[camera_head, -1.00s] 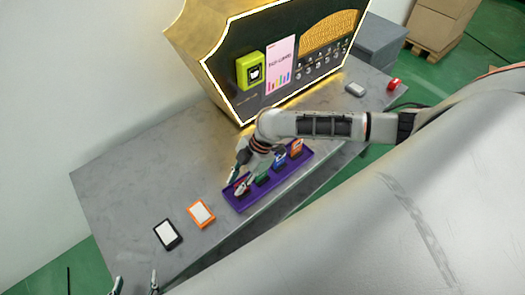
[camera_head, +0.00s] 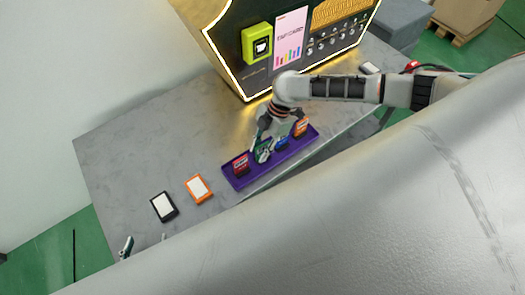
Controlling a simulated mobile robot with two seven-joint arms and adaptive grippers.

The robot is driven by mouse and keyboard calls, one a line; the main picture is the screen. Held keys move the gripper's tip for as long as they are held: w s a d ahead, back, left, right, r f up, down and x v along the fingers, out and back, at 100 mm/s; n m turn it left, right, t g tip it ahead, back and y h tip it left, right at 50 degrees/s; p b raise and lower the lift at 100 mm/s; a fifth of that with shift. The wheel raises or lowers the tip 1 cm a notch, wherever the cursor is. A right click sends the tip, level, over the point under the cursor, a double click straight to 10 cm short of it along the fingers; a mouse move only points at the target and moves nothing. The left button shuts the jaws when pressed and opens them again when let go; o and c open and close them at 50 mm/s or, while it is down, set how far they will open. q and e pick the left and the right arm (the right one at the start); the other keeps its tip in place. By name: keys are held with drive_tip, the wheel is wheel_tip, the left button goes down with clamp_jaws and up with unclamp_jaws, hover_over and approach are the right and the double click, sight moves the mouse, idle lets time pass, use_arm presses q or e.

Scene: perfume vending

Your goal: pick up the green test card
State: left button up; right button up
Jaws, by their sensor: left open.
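The purple tray (camera_head: 237,183) lies on the grey table and holds several upright cards in a row. The red card (camera_head: 241,163) is at its left end, a blue card (camera_head: 282,143) is further right and an orange card (camera_head: 301,127) is at the right end. The green card (camera_head: 264,147) stands between red and blue, largely covered by my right gripper (camera_head: 260,152). The fingers are down around the green card; whether they grip it is unclear. My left gripper (camera_head: 145,243) is open and empty at the table's front left, only its fingertips showing.
A black-framed card (camera_head: 164,206) and an orange-framed card (camera_head: 198,188) lie flat left of the tray. The vending display (camera_head: 226,38), with a lime-green reader (camera_head: 257,43), stands behind. The table's left part (camera_head: 120,160) is clear.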

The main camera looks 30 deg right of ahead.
use_arm(q)
drive_tip(key=shift+f, duration=0.15)
use_arm(e)
drive_tip(key=shift+x, duration=1.25)
clamp_jaws()
use_arm(q)
drive_tip(key=shift+d+r, duration=0.1)
drive_tip(key=shift+r, duration=0.1)
use_arm(e)
drive_tip(key=shift+r, duration=0.15)
